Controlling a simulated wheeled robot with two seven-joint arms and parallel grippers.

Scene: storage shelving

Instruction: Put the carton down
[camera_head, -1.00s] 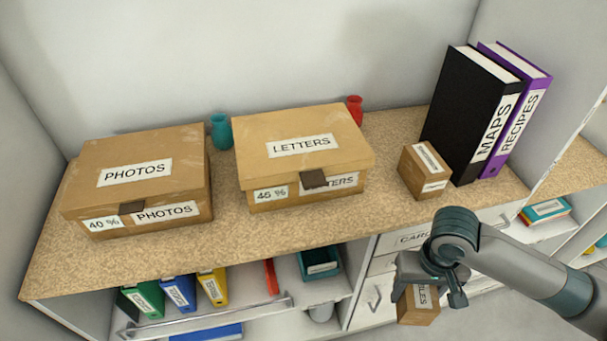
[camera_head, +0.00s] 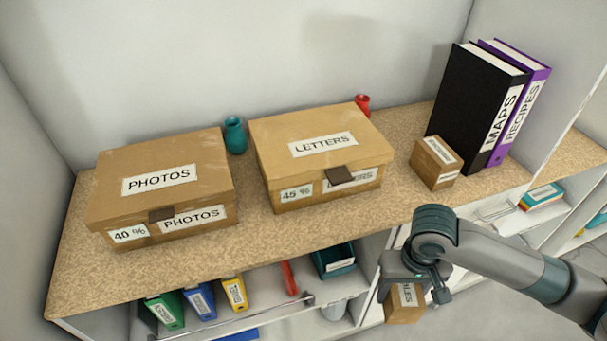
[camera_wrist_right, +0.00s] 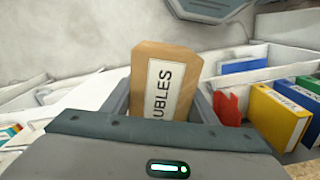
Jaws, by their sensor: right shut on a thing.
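A small brown carton (camera_head: 404,304) with a white label is held by my right gripper (camera_head: 416,286), in front of the shelf and below the front edge of its top. In the right wrist view the carton (camera_wrist_right: 163,85) sits between the fingers, its label partly readable as "UBLES". The gripper's body hides part of the carton in the head view. Another small labelled carton (camera_head: 436,163) stands on the shelf top (camera_head: 330,225), beside the black MAPS binder (camera_head: 477,105). My left gripper is not in view.
A PHOTOS box (camera_head: 160,205) and a LETTERS box (camera_head: 320,150) stand on the top. A teal vase (camera_head: 235,136) and a red vase (camera_head: 362,104) are behind. A purple RECIPES binder (camera_head: 522,110) stands right. Colored binders (camera_head: 200,302) are below. Bare top lies along the front edge.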

